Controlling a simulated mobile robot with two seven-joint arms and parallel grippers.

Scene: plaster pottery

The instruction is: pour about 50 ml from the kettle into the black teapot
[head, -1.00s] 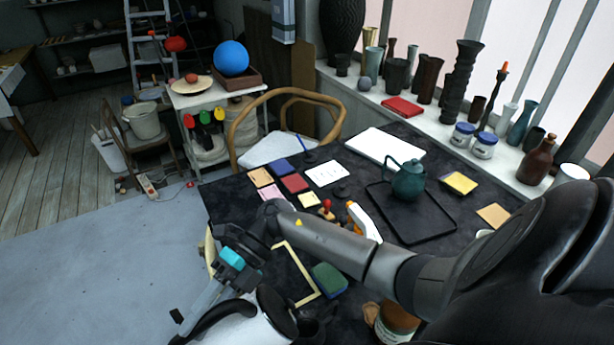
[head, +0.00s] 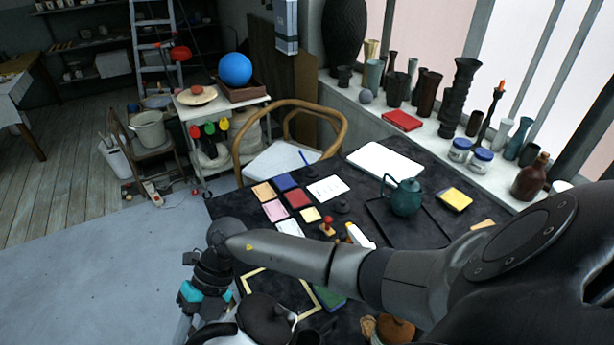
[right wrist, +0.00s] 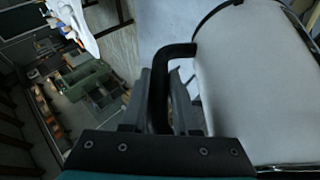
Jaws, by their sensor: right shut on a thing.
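The kettle (head: 222,335) is white with a black lid and handle, at the bottom edge of the head view and partly cut off. My right gripper (head: 187,326) is shut on its black handle. In the right wrist view the gripper (right wrist: 172,95) has the handle between its fingers, and the white kettle body (right wrist: 245,90) fills the right side. A dark shape (head: 309,336) shows just right of the kettle lid at the bottom edge; I cannot tell whether it is the black teapot. My left gripper is not in view.
A dark green teapot (head: 405,198) stands on a black tray (head: 428,238). A yellowish frame (head: 256,277), a green block (head: 330,298) and a brown-lidded jar (head: 395,330) lie near my arm. Vases line the windowsill. Open floor lies left of the table.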

